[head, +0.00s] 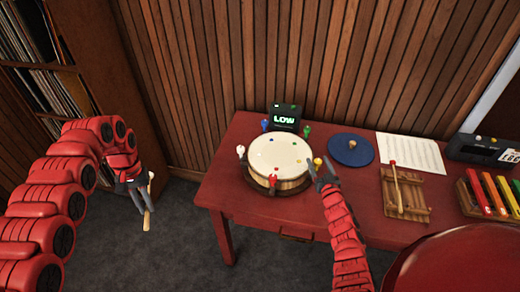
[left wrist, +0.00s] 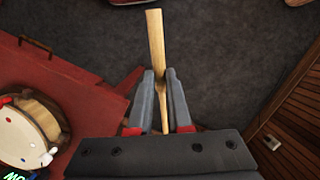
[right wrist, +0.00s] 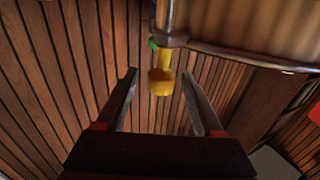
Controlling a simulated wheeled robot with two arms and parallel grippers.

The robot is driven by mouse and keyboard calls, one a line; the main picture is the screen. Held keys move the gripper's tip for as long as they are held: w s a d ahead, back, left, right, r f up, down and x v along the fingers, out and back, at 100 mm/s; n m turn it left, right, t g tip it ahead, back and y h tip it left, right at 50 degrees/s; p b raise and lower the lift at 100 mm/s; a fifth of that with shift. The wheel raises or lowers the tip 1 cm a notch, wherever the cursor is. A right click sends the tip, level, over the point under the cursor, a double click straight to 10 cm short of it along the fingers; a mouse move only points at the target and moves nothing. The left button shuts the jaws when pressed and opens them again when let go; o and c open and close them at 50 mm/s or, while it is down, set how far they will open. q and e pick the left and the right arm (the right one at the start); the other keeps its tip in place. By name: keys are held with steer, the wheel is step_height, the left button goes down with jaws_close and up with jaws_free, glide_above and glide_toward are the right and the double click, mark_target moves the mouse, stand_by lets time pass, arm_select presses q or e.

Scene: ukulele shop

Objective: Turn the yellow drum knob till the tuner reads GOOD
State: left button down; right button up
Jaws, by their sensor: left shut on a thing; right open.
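The drum (head: 278,160) stands on the red table with colored knobs around its rim. The yellow knob (head: 317,162) is on its right side, and it shows close in the right wrist view (right wrist: 161,82). My right gripper (head: 326,172) is open beside it; in the right wrist view the knob lies just beyond and between the fingertips (right wrist: 160,85), not gripped. The tuner (head: 285,118) behind the drum reads LOW in green. My left gripper (head: 137,187) is shut on a wooden stick (left wrist: 156,60), held off the table's left side above the floor.
A blue disc (head: 351,149), a paper sheet (head: 411,153), a wooden frame with a mallet (head: 403,193), colored bars (head: 492,192) and a dark clock-like device (head: 483,150) occupy the table's right. A record shelf (head: 68,92) stands at left.

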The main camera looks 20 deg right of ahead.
steer(key=shift+w+d+r, duration=0.1)
steer(key=shift+w+d, duration=0.1)
steer(key=shift+w, duration=1.55)
jaws_close()
